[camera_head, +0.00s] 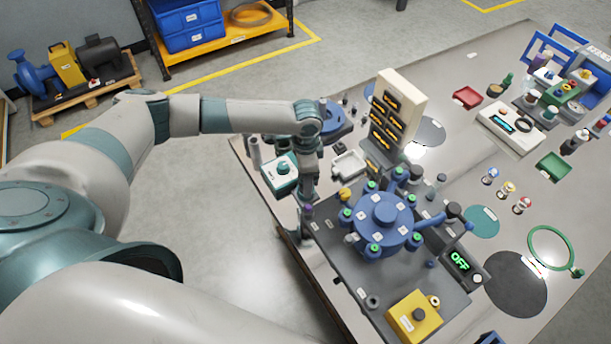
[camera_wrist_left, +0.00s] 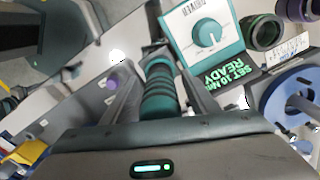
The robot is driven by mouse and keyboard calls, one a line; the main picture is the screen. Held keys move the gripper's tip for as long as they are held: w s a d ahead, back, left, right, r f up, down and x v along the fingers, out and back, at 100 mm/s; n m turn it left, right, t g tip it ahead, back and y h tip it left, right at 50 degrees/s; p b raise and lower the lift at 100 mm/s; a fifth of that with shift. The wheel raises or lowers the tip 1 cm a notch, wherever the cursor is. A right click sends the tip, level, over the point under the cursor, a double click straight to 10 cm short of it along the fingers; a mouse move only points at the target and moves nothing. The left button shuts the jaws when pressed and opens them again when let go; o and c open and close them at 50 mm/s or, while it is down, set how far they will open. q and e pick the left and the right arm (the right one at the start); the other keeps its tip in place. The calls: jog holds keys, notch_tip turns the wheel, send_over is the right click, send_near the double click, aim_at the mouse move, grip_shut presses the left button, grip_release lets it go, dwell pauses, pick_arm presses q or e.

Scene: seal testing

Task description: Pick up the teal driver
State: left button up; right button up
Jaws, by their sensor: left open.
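The teal driver (camera_wrist_left: 158,92) shows in the left wrist view as an upright-looking ribbed teal handle just in front of my palm. My left gripper (camera_wrist_left: 152,72) is open, with the handle between its fingers; I cannot tell whether either finger touches it. In the head view my left gripper (camera_head: 307,198) points down at the left edge of the table, beside the teal box with a dial (camera_head: 281,172). The driver is hidden behind my wrist and fingers there. My right gripper is not in view.
A blue round flange fixture (camera_head: 384,222) stands right of the gripper, with a cream panel (camera_head: 394,115) behind it. A small purple-topped part (camera_wrist_left: 118,78) is close to the left finger. A white tray (camera_head: 349,164) lies nearby. The table (camera_head: 455,90) has clear patches farther back.

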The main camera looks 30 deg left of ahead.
pick_arm(q)
jog(key=shift+r, duration=0.1)
jog(key=c, duration=1.3)
jog(key=shift+o, duration=0.2)
notch_tip(320, 180, up, 9)
jog(key=b, duration=0.2)
jog(key=shift+w+b, duration=0.1)
jog(key=shift+b, duration=0.3)
jog(key=shift+r, duration=0.5)
